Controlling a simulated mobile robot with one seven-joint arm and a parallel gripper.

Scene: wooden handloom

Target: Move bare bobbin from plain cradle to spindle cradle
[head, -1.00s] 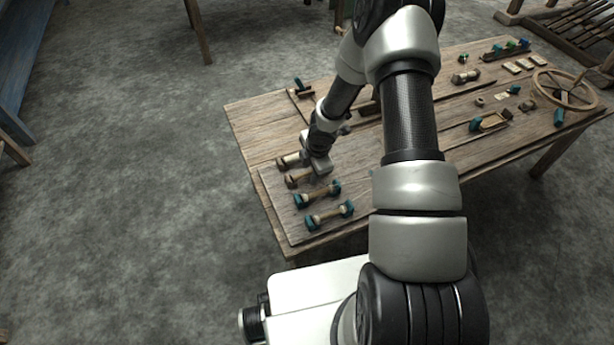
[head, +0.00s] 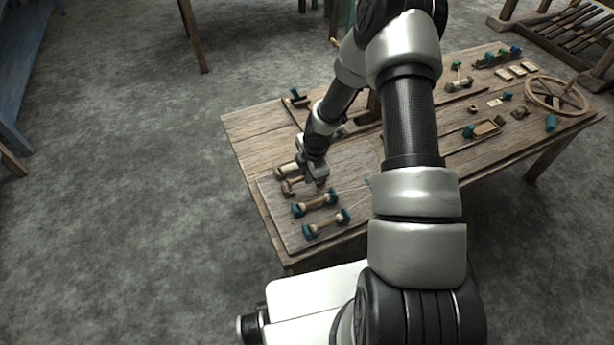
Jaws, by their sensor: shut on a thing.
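My gripper (head: 315,178) is at the left end of the workbench, low over a raised board. It is shut on a brown wooden bare bobbin (head: 289,187), whose left end sticks out beside the jaws. The fingers and wrist hide part of the bobbin, and I cannot tell whether it still touches its support. Another brown bobbin-like piece (head: 287,171) lies just behind it, partly covered by my wrist. The plain cradle and the spindle cradle cannot be told apart with certainty at this size.
Two teal-ended bobbins (head: 315,203) (head: 327,223) lie in front of my gripper on the board (head: 284,222). A spoked wooden wheel (head: 556,94) and small tools are at the bench's right. My arm hides the bench's middle. The bench's far left corner (head: 250,125) is clear.

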